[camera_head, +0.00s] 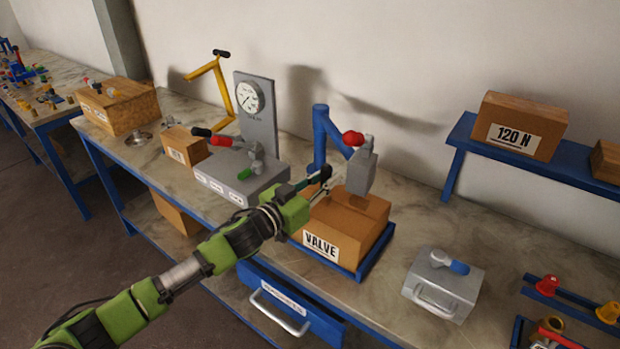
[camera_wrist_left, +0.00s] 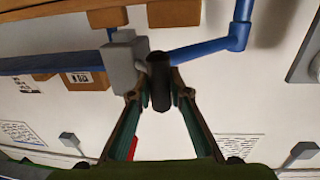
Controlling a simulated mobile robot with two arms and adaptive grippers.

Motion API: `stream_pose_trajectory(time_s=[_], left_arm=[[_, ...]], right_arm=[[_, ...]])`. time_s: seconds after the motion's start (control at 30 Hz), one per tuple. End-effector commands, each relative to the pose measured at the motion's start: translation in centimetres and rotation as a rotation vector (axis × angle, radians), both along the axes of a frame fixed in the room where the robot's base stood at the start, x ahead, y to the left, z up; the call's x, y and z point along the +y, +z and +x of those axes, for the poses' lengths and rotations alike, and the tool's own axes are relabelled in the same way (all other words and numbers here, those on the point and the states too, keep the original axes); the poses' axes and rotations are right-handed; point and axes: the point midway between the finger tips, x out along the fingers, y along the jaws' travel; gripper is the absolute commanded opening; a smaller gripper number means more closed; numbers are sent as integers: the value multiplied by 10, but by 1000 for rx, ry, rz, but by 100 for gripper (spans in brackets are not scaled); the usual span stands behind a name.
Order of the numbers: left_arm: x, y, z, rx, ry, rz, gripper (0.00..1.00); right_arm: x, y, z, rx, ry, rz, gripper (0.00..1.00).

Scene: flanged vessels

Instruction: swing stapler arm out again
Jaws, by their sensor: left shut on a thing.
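The stapler has a blue post (camera_head: 319,140) with a blue arm that reaches over to a grey head (camera_head: 362,172) with a red knob (camera_head: 352,138). The head hangs above the cardboard box marked VALVE (camera_head: 335,228). My left gripper (camera_head: 326,182) is shut on the stapler's dark handle, beside the grey head. In the left wrist view the dark handle (camera_wrist_left: 160,82) sits between the fingertips, with the grey head (camera_wrist_left: 121,62) touching its side and the blue arm (camera_wrist_left: 205,48) running off to the right. My right gripper is not in view.
The box stands in a blue tray (camera_head: 376,254) on the bench. A gauge stand (camera_head: 256,110) with levers is to the left. A grey block with a blue knob (camera_head: 445,284) is to the right. A blue shelf (camera_head: 540,165) holds a 120 N box (camera_head: 516,126).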

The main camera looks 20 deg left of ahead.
Motion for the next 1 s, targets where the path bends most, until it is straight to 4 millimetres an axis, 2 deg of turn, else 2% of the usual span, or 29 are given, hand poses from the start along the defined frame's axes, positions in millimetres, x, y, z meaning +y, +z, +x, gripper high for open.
stream_pose_trajectory(time_s=[0.03, 0.43, 0.57, 0.83, 0.87, 0.9, 1.0], left_arm=[[-10, 1, 2, -5, 18, -8, 0], [-60, 3, 25, 0, 104, -5, 0], [-67, 3, 28, 0, 102, -2, 0], [-67, 3, 28, 0, 101, -1, 0], [-67, 3, 28, 0, 101, -1, 23], [-67, 3, 28, 0, 101, -1, 33], [-67, 2, 28, 1, 102, -1, 36]], right_arm=[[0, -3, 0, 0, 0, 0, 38], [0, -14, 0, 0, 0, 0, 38], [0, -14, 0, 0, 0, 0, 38], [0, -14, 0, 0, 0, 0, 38], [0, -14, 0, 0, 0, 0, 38], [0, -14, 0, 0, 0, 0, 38], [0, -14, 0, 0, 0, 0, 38]])
